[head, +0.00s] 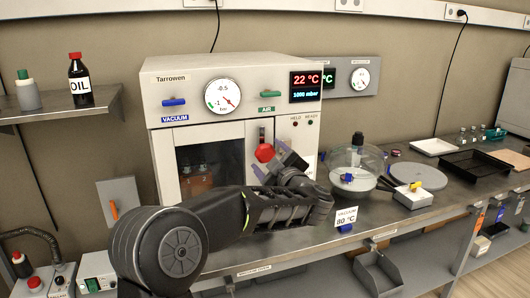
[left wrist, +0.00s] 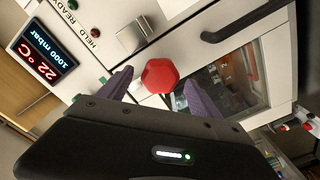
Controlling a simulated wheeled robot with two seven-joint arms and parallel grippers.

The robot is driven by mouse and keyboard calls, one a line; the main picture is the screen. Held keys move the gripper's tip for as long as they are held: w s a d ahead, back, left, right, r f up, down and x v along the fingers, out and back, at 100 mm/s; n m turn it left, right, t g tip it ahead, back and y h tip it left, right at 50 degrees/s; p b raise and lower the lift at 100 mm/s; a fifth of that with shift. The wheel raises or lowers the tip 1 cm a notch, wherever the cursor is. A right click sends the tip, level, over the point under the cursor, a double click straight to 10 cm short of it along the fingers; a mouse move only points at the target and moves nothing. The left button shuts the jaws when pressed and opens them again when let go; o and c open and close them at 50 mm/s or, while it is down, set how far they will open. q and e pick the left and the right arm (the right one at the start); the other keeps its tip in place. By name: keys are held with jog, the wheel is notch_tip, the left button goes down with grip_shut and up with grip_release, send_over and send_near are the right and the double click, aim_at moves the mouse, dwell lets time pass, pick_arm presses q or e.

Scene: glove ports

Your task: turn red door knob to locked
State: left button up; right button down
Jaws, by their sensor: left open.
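The red door knob (head: 264,152) is on the right side of the oven's door front in the head view, below the green air lever. It also shows in the left wrist view (left wrist: 159,76) as a faceted red knob. My left gripper (head: 272,162) is at the knob, with its purple fingers open. In the left wrist view the fingertips (left wrist: 156,84) lie on either side of the knob, apart from each other. I cannot tell whether they touch it. No lock marking by the knob is readable. My right gripper is not in view.
The grey oven (head: 225,125) has a windowed door, a dial and a display reading 22 °C and 1000 mbar. A glass vessel (head: 357,165) stands close to the right. An oil bottle (head: 79,80) is on the left shelf. A small "80 °C" sign (head: 346,216) is at the bench's front.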

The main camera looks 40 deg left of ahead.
aim_at(267, 155)
pick_arm(q)
jog(key=shift+x, duration=1.7)
jog(key=shift+c, duration=0.3)
grip_shut()
